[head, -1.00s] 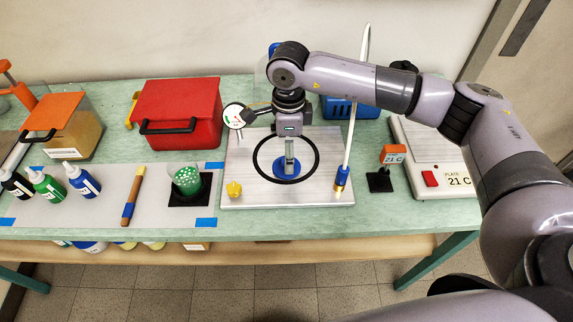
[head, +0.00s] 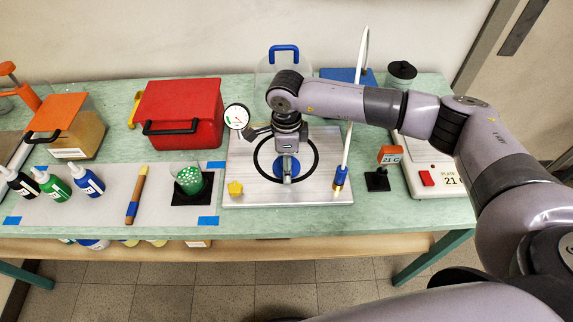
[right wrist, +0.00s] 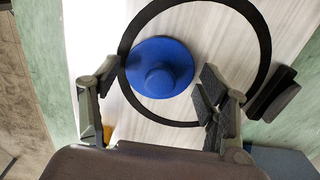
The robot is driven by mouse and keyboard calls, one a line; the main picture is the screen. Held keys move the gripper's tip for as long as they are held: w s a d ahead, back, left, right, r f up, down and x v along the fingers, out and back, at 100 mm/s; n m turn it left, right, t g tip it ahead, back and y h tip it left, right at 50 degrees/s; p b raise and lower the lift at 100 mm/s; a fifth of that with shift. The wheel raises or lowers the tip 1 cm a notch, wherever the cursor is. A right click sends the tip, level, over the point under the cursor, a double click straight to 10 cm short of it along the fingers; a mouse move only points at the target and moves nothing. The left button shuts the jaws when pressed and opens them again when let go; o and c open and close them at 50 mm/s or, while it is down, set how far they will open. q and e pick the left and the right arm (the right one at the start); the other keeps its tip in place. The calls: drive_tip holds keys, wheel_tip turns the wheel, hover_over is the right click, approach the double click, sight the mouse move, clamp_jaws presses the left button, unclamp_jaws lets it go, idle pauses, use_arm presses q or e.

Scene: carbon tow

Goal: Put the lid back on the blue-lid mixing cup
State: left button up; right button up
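A blue round lid with a knob (right wrist: 158,68) lies on the pale metal plate, inside a black ring, in the right wrist view. In the head view my right gripper mostly hides it. My left gripper is out of view.
The metal plate (head: 245,193) carries the black ring (head: 258,165), a yellow knob (head: 235,188) and an upright white tube (head: 349,120). A dial gauge (head: 237,116), clear dome (head: 262,72), red box (head: 180,112) and orange-topped sign (head: 389,155) stand around it. Several bottles are left.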

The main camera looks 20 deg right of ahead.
drive_tip(key=c, duration=0.4)
drive_tip(key=shift+o, duration=0.2)
drive_tip(key=shift+r, duration=0.15)
use_arm(q)
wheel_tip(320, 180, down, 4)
drive_tip(key=b, duration=0.4)
use_arm(e)
wheel_tip(320, 180, up, 20)
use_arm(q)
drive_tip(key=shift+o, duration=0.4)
